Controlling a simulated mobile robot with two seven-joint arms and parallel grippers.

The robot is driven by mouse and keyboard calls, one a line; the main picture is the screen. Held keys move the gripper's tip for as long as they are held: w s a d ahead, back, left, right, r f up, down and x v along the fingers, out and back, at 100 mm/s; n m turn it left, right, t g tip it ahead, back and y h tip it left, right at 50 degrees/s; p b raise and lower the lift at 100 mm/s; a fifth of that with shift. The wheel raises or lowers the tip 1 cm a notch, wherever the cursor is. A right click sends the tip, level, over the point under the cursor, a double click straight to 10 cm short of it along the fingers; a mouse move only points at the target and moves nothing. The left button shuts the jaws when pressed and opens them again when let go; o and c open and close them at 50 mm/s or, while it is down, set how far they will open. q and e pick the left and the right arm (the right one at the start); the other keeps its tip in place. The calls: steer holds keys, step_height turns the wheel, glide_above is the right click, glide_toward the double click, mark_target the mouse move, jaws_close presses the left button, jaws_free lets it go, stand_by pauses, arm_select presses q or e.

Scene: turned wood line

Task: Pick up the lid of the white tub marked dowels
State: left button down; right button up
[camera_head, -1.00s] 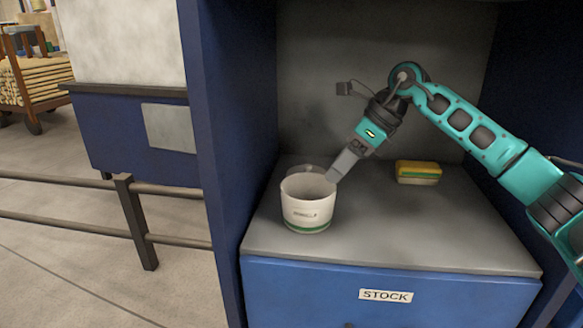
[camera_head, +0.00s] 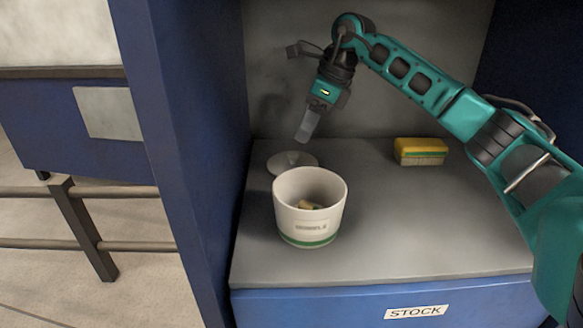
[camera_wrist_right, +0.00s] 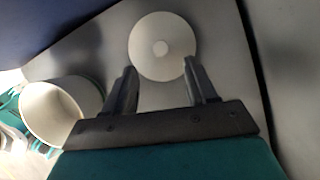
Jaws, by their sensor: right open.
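The white tub (camera_head: 308,225) with a green band and a label stands open on the grey shelf, with several small wooden pieces inside. It also shows in the right wrist view (camera_wrist_right: 58,110), at the left edge. Its round white lid (camera_head: 291,162) lies flat on the shelf behind the tub, knob up. In the right wrist view the lid (camera_wrist_right: 176,61) is just beyond the fingertips. My right gripper (camera_head: 303,138) is open and empty, above and near the lid; its two fingers (camera_wrist_right: 160,72) show apart. My left gripper is not in view.
A yellow and green sponge-like block (camera_head: 421,150) sits on the shelf (camera_head: 400,225) to the right. A blue side wall (camera_head: 185,130) bounds the shelf at the left, and a grey back panel rises behind.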

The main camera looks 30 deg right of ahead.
mark_target(295, 153)
steer(key=shift+b+x, duration=0.35)
steer(key=shift+x, duration=1.15)
steer(key=b+x, duration=0.1)
steer(key=x, duration=0.3)
steer(key=shift+f, duration=0.1)
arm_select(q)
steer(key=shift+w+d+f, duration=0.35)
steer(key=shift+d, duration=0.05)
arm_select(e)
jaws_close()
